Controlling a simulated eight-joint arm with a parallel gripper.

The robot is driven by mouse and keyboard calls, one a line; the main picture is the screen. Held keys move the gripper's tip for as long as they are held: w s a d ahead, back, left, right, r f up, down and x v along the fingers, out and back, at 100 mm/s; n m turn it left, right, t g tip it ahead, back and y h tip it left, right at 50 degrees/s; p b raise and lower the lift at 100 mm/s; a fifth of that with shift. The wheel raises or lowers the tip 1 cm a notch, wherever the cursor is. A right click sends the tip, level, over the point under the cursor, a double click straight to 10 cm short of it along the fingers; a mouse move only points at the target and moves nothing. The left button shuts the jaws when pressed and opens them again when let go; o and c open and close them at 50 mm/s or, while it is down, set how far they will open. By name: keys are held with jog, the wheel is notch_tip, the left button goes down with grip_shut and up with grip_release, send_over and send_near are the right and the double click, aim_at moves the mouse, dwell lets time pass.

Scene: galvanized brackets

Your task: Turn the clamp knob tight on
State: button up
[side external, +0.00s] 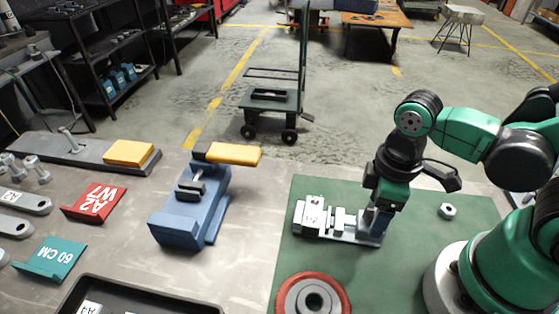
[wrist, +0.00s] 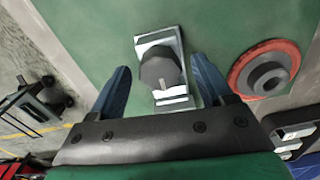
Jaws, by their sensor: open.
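A small galvanized clamp (side external: 338,219) lies on the green mat (side external: 470,240) in the side external view. Its dark faceted clamp knob (wrist: 160,73) shows in the wrist view, above the pale metal clamp body (wrist: 172,40). My gripper (side external: 377,224) points down at the right end of the clamp. In the wrist view my gripper (wrist: 161,68) has its two blue fingers apart, one on each side of the knob, with visible gaps. In the side external view the fingers hide the knob, so I cannot tell their exact height against it.
A red-rimmed grey disc (side external: 313,297) lies in front of the clamp. A hex nut (side external: 447,211) lies to its right. A blue fixture with a yellow handle (side external: 190,210) stands to the left. A black tray (side external: 135,300) is at the front left.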

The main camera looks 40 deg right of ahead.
jog(key=m, duration=0.5)
jog(key=shift+m, duration=0.3)
jog(key=m, duration=0.4)
jog(key=shift+m, duration=0.3)
grip_shut()
